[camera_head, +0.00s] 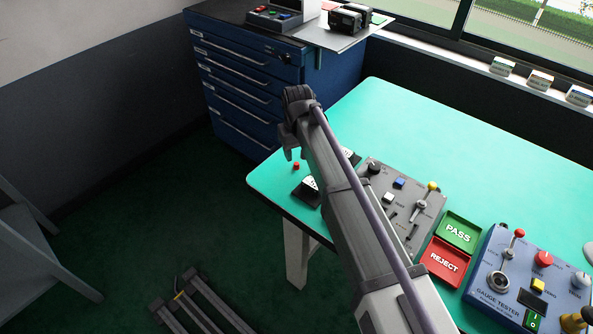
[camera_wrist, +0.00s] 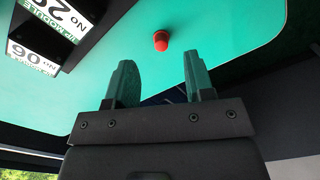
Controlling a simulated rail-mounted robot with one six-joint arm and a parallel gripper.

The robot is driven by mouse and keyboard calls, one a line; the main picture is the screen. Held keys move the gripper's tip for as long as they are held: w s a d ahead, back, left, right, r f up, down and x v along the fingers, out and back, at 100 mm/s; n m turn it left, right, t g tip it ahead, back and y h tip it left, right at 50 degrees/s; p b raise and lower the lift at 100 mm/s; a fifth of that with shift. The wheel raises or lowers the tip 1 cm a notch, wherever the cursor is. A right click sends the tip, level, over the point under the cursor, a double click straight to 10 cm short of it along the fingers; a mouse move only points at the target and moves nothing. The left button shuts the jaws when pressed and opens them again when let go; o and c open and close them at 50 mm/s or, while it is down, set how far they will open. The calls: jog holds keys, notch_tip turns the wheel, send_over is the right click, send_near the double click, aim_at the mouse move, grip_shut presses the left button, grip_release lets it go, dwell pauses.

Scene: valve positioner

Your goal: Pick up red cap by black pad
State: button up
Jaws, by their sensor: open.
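The red cap (camera_head: 296,166) is small and stands on the green table near its left corner. It also shows in the wrist view (camera_wrist: 161,41), beyond my fingertips and roughly in line with the space between them. A black pad (camera_head: 305,192) with a white label lies beside the cap, near the table edge. Black pieces with white labels show at the left of the wrist view (camera_wrist: 36,58). My gripper (camera_wrist: 160,72) is open and empty, with its two fingers apart. In the head view my gripper (camera_head: 288,142) is above the table's left corner, apart from the cap.
A grey control panel (camera_head: 425,215) is partly behind my arm. Green PASS (camera_head: 458,231) and red REJECT (camera_head: 444,262) trays and a blue gauge tester (camera_head: 520,290) stand to the right. A blue drawer cabinet (camera_head: 245,85) is behind. The table's far middle is clear.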

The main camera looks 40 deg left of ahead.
aim_at(296, 163)
jog(key=f+b, duration=0.4)
jog(key=f, duration=0.1)
jog(key=shift+w+a+f+b, duration=0.1)
jog(key=shift+a+f+b, duration=0.1)
jog(key=shift+b, duration=0.1)
jog(key=shift+r, duration=0.3)
grip_shut()
